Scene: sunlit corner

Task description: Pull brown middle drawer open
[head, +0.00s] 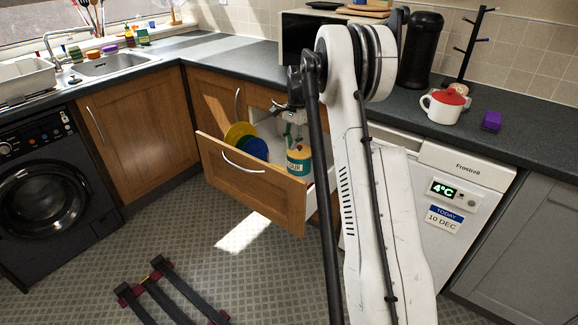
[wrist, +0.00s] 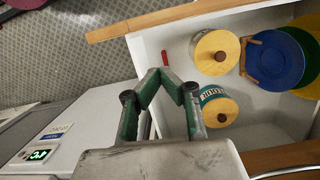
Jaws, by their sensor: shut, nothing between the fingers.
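The brown wooden drawer (head: 240,183) stands pulled out from the cabinet, with its curved metal handle (head: 243,163) on the front. The wrist view looks down into its white interior and shows the wooden top edge of its front (wrist: 150,20). My gripper (wrist: 166,76) is shut and empty. It is over the drawer's side nearest the white appliance, behind the front panel and apart from the handle. In the head view my gripper (head: 293,122) is small and partly hidden by my arm.
Inside the drawer are lidded canisters (wrist: 216,53), a blue plate (wrist: 275,58), a yellow plate (head: 238,132) and a small red item (wrist: 164,57). A white appliance (head: 455,190) stands to the right. A black washing machine (head: 45,195) is at left.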

